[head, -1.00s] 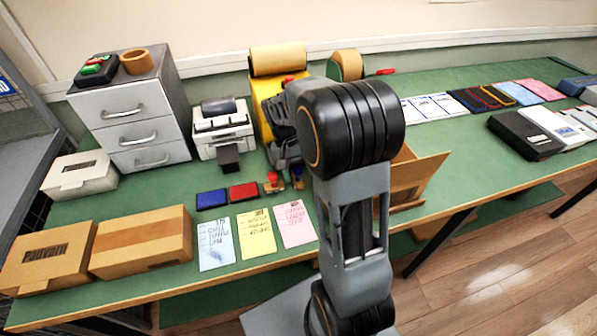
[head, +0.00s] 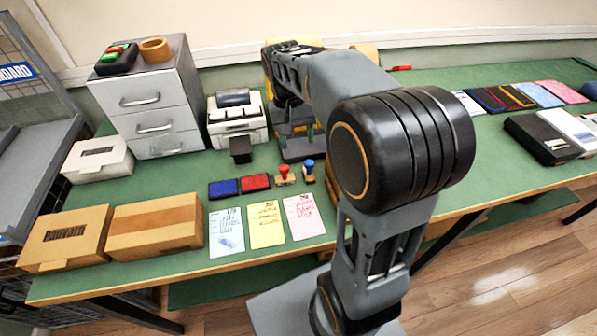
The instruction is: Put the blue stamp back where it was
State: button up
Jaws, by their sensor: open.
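The blue stamp (head: 309,170) stands upright on the green table, its blue knob up and its base on the mat. The red stamp (head: 285,174) stands just left of it, a small gap between. My gripper (head: 298,145) is open and empty behind the two stamps, apart from the blue one; my arm hides part of it. A blue ink pad (head: 223,188) and a red ink pad (head: 255,183) lie left of the stamps.
White (head: 226,232), yellow (head: 265,224) and pink (head: 303,216) cards lie in front. Cardboard boxes (head: 155,227) stand front left. A printer (head: 237,120) and a drawer unit (head: 150,100) stand behind. My arm blocks the area to the right.

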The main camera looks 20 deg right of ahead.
jog(key=s+a+f+n+t, duration=0.1)
jog(key=s+a+f+t, duration=0.1)
jog(key=s, duration=0.3)
jog(key=s+a+f+n+t+y, duration=0.1)
jog(key=s+a+f+n+t, duration=0.1)
jog(key=s, duration=0.3)
jog(key=shift+s+a+t, duration=0.35)
jog(key=shift+a+t, duration=0.05)
jog(key=shift+t, duration=0.4)
notch_tip(320, 180, up, 5)
jog(key=p, duration=0.4)
jog(key=shift+f, duration=0.2)
